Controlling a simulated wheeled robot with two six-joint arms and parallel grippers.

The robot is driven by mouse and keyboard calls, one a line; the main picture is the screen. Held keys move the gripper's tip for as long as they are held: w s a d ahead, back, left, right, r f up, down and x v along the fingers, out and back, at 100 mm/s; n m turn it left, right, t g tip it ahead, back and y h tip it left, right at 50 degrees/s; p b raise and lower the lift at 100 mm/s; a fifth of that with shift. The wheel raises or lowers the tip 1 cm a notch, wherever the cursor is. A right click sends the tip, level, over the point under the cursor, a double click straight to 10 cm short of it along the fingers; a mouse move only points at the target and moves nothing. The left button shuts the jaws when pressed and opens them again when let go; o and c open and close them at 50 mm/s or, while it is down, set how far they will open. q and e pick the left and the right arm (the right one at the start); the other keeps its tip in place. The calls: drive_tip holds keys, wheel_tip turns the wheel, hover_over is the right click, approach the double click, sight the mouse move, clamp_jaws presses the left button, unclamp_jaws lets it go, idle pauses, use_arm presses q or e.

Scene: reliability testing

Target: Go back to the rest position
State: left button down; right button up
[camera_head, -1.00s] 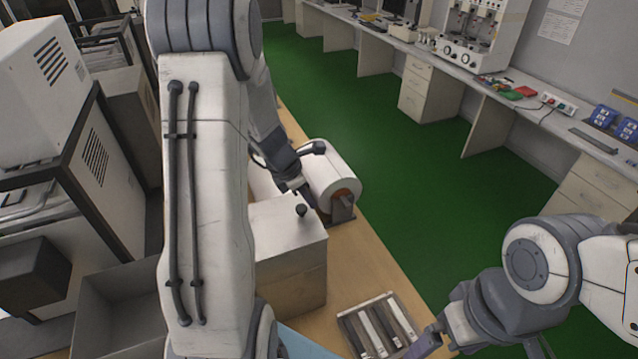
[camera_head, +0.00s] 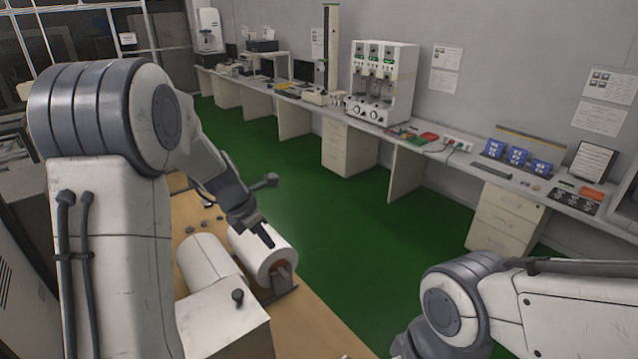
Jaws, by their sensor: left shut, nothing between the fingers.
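My left arm comes in from the left in the head view. My left gripper (camera_head: 266,238) is shut and empty, and it shows in front of the top of a white cylinder (camera_head: 268,258) on the wooden bench. I cannot tell whether it touches the cylinder. My right arm shows at the lower right, and its gripper is below the picture's edge.
A second white cylinder (camera_head: 208,262) and a white box with a black knob (camera_head: 222,312) stand close by on the wooden bench (camera_head: 312,325). The green floor (camera_head: 340,235) is clear. A long side bench with a white instrument (camera_head: 381,80) runs along the wall.

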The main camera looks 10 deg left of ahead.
use_arm(q)
drive_tip(key=s+d+f+m+g+b, duration=0.1)
drive_tip(key=s+d+f+m+b, duration=0.2)
drive_tip(key=s+d+m+b, duration=0.4)
drive_tip(key=s+d+f+m+g+b, duration=0.1)
drive_tip(key=s+d+f+m+b, duration=0.2)
drive_tip(key=s+d+m, duration=0.5)
drive_tip(key=s+d+f+m+b, duration=0.2)
drive_tip(key=s+f+m+b, duration=0.1)
drive_tip(key=s+m, duration=0.4)
drive_tip(key=s+d+f+m+g+y+b, duration=0.1)
drive_tip(key=s+d+f+m+b, duration=0.2)
drive_tip(key=s+m, duration=0.4)
wheel_tip(320, 180, down, 2)
drive_tip(key=m+b, duration=0.1)
drive_tip(key=m, duration=0.6)
drive_tip(key=shift+s+d+g, duration=0.25)
drive_tip(key=shift+s+g, duration=0.05)
drive_tip(key=shift+s, duration=0.05)
